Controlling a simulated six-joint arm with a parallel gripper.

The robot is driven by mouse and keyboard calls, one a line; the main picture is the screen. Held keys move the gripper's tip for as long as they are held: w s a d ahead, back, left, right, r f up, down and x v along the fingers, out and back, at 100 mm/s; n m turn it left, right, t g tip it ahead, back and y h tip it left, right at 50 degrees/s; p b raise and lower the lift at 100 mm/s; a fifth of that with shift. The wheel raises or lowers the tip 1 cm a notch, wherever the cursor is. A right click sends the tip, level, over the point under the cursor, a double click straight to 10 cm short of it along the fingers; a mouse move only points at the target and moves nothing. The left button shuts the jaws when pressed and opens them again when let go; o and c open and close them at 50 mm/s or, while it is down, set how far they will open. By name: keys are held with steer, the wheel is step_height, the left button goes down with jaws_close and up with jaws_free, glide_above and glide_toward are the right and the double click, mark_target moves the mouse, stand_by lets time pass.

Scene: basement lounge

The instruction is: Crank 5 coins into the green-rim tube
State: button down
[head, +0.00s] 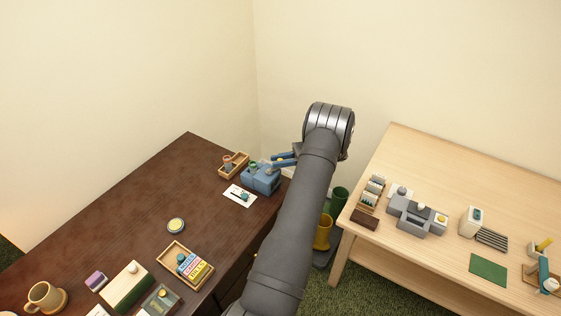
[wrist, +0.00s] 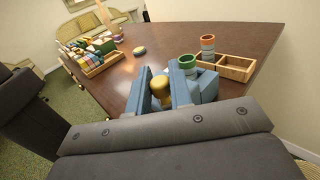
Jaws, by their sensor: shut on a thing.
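The blue coin machine (head: 262,182) stands near the right edge of the dark desk. The green-rim tube (wrist: 187,62) stands upright at the machine; its green rim also shows in the head view (head: 253,164). My gripper (wrist: 158,92) has blue fingers, which also show in the head view (head: 284,160). It is shut on the yellow crank knob (wrist: 158,86) beside the machine. The crank's arm is mostly hidden by the fingers. I cannot count coins in the green-rim tube.
A white card (head: 239,195) lies in front of the machine. A round yellow-topped tin (head: 176,225), a wooden box of colored items (head: 185,265) and a mug (head: 46,297) stand farther along the desk (head: 125,205). A light wood table (head: 410,255) with several devices is at right.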

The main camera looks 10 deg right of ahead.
mark_target(281, 168)
stand_by(0.3)
steer(key=c, duration=1.3)
jaws_free()
steer(key=shift+c, duration=0.2)
steer(key=s+m+t+h, duration=0.1)
steer(key=m+t, duration=0.2)
steer(key=t, duration=0.1)
steer(key=s+m+t+h, duration=0.1)
steer(key=m+t+h, duration=0.1)
steer(key=m+t, duration=0.1)
steer(key=s+m+t+h, duration=0.1)
steer(key=m+t+h, duration=0.1)
steer(key=t, duration=0.3)
steer(key=shift+s+a+m+t, duration=0.25)
steer(key=shift+m+t, duration=0.15)
steer(key=shift+m, duration=0.1)
steer(key=v, duration=1.7)
steer(key=s+a+m+t+h, duration=0.3)
steer(key=s+a+h, duration=0.1)
steer(key=s+a, duration=0.1)
steer(key=shift+a+h, duration=0.3)
steer(key=shift+a, duration=0.4)
steer(key=shift+r, duration=0.1)
